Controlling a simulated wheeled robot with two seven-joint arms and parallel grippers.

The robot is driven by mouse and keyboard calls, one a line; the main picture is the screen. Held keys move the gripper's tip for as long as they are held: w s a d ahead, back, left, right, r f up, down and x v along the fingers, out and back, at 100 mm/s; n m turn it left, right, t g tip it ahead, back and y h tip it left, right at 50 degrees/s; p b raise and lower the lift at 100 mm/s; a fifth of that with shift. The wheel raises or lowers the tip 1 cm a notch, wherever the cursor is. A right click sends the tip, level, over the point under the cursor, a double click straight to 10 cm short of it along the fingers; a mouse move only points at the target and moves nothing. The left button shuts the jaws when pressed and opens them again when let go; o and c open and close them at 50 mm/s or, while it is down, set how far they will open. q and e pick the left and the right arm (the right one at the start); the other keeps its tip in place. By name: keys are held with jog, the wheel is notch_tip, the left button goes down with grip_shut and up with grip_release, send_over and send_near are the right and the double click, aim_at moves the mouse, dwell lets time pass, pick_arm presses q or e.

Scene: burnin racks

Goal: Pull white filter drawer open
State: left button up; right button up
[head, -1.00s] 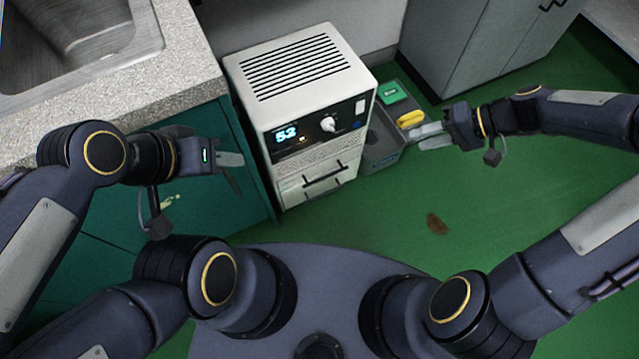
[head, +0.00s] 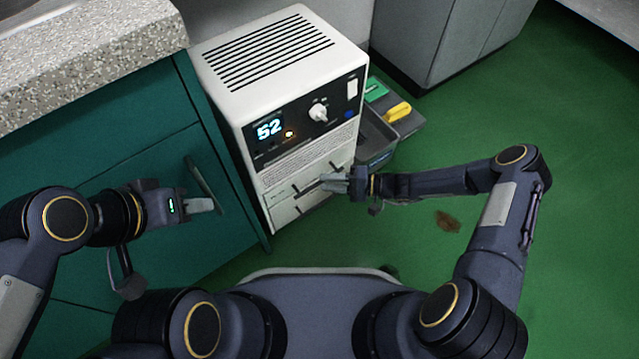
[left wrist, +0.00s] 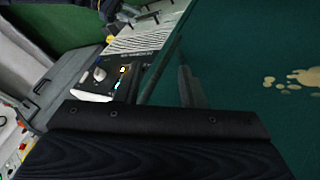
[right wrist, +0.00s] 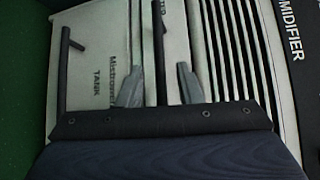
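The white filter drawer (head: 287,186) is the upper drawer front on the white humidifier cabinet (head: 232,82), and it looks shut. Its dark bar handle (right wrist: 159,60) shows in the right wrist view. My right gripper (head: 333,183) is at the drawer front, its two grey fingers open on either side of the handle (right wrist: 158,85), with gaps visible. A lower drawer labelled TANK (right wrist: 95,45) has its own dark handle (right wrist: 64,65). My left gripper (head: 212,205) is in front of the teal cupboard, away from the drawer; its finger gap is not clear.
The teal cupboard (head: 130,170) with a dark handle (head: 204,184) stands left under a speckled counter (head: 130,60). A grey bin (head: 377,135) with green and yellow items sits right of the humidifier. Open green floor, with a brown stain (head: 447,221), lies right and in front.

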jog(key=shift+w+a+f+b, duration=0.1)
jog(key=shift+a+b, duration=0.05)
jog(key=shift+a, duration=0.6)
jog(key=shift+w+a+f+b, duration=0.1)
jog(key=shift+a+b, duration=0.05)
jog(key=shift+a, duration=0.6)
grip_shut()
